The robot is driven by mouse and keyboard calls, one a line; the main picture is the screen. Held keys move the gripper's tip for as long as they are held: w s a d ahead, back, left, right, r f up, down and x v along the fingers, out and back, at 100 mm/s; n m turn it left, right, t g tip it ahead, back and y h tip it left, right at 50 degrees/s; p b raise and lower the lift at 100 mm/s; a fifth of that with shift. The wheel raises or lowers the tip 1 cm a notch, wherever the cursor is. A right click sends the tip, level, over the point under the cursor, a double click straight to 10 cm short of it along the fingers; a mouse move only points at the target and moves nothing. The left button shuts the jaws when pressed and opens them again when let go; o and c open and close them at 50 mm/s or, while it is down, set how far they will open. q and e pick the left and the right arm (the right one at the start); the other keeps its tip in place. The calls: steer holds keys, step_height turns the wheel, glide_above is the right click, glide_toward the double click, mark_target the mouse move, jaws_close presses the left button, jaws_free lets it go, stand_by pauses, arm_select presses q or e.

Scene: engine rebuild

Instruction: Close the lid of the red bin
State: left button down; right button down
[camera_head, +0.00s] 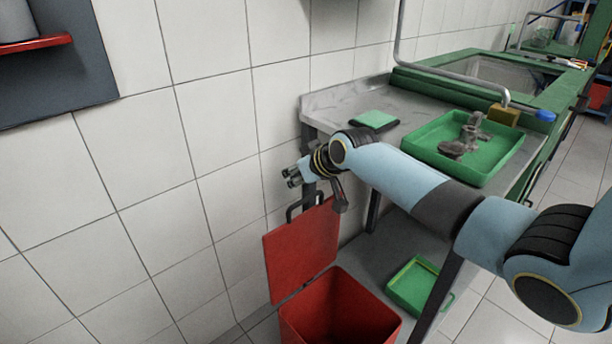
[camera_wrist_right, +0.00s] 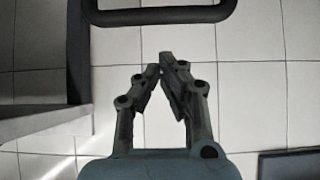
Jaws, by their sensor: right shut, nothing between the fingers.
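The red bin (camera_head: 345,312) stands on the floor at the bottom of the head view, its top open. Its red lid (camera_head: 300,252) is raised, standing steeply on the wall side of the opening. A dark handle (camera_head: 291,213) sticks up at the lid's top edge. My right gripper (camera_head: 291,177) is just above the handle, pointing left toward the wall, apart from the lid as far as I can tell. In the right wrist view its fingers (camera_wrist_right: 160,68) are shut at the tips and empty. My left gripper is in neither view.
A metal bench (camera_head: 340,103) stands right of the bin, bearing a green tray (camera_head: 483,180) with grey parts. Another green tray (camera_head: 412,288) lies low beside the bin. The tiled wall (camera_head: 150,190) is close behind the lid. A dark bar (camera_wrist_right: 160,15) crosses the wrist view's top.

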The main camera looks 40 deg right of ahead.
steer(key=s+f, duration=0.1)
steer(key=s+f+p, duration=0.1)
steer(key=shift+s, duration=0.3)
steer(key=shift+d+r, duration=0.1)
steer(key=shift+s, duration=0.15)
